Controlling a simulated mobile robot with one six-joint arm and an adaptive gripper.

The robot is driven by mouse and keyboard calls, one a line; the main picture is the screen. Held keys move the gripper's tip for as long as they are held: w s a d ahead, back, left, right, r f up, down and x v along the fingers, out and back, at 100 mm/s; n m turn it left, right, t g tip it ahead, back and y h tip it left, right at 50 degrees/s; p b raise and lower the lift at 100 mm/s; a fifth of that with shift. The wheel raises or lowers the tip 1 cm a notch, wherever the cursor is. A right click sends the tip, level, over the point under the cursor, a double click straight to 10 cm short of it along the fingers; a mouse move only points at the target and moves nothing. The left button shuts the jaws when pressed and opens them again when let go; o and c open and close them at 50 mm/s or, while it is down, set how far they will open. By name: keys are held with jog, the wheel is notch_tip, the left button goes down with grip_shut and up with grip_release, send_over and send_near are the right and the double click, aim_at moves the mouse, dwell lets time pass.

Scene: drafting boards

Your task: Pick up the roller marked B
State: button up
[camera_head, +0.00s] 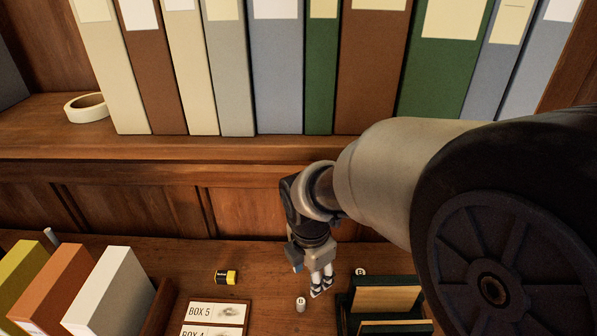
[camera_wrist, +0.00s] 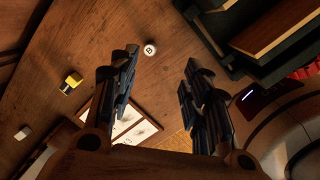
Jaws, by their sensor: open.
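A small pale roller marked B (camera_head: 300,304) stands upright on the wooden desk, left of a dark green rack. What appears to be the same roller shows end-on in the wrist view (camera_wrist: 150,49), its B facing up. My gripper (camera_head: 321,288) is open and empty, pointing down a little right of the roller in the head view. In the wrist view my gripper (camera_wrist: 160,58) has its fingers apart, and the roller appears between the tips, nearer the left finger. The height gap is hard to judge. A second round white B mark (camera_head: 361,271) shows behind the rack.
The dark green rack (camera_head: 343,303) stands close on the right. A card marked BOX 5 (camera_head: 203,310) and a yellow-black item (camera_head: 227,277) lie left. Upright boxes (camera_head: 113,290) fill the far left. A shelf of binders (camera_head: 290,70) rises behind.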

jog(key=a+f+n, duration=0.3)
jog(key=f+n, duration=0.1)
jog(key=f, duration=0.1)
jog(key=b, duration=0.2)
send_over(301, 301)
jog(key=f, duration=0.5)
jog(key=shift+s+a+f, duration=0.15)
jog(key=shift+s+a, duration=0.05)
jog(key=shift+s, duration=0.1)
jog(key=f+b, duration=0.1)
jog(key=f, duration=0.1)
jog(key=f+b, duration=0.1)
jog(key=f, duration=0.1)
jog(key=f+b, duration=0.1)
jog(key=f, duration=0.1)
jog(key=shift+w+d+f, duration=0.15)
jog(key=shift+w+f, duration=0.05)
jog(key=shift+w, duration=0.15)
jog(key=shift+r, duration=0.15)
grip_shut()
